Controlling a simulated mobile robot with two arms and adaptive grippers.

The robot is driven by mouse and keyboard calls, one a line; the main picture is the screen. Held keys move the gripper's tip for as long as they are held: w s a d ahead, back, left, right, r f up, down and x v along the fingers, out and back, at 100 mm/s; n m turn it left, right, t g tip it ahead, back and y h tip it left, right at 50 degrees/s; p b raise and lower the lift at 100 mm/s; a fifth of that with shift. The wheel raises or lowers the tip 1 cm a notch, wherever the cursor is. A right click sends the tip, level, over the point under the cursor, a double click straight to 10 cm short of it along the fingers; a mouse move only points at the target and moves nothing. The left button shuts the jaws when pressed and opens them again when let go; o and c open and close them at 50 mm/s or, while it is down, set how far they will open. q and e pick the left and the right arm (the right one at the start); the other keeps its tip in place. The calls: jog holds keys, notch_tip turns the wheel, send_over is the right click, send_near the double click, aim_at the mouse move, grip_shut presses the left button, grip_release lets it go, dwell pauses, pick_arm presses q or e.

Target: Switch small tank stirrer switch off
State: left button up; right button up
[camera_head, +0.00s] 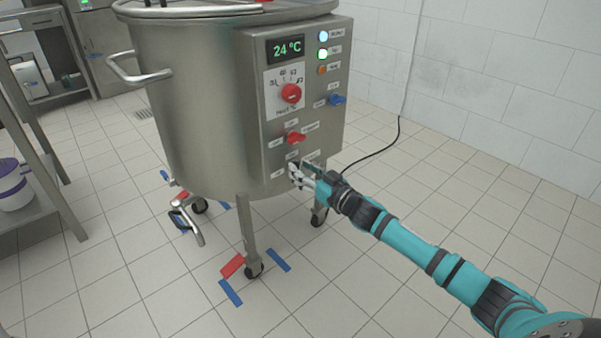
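The steel tank (190,110) stands in the middle of the camera_head view with a control panel (257,150) on its right side. The panel has a red knob (291,93), a red switch (296,138) and a blue switch (337,99). Their small labels are too blurred to read, so I cannot tell which is the stirrer switch. My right gripper (294,174) is at the lowest control spot, below the red switch, among several labels. Its fingers cover whatever is there; I cannot tell contact or opening. My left gripper is not in view.
A display (286,49) reads 24 °C, beside indicator lights (323,54). The tank stands on wheeled legs (250,235), with a drain pipe (190,226) low in front. A black cable (372,152) runs to the wall. A metal table (50,185) is at left. The tiled floor is mostly clear.

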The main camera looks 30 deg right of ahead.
jog(key=shift+w+a, duration=0.15)
jog(key=shift+w, duration=0.45)
grip_shut()
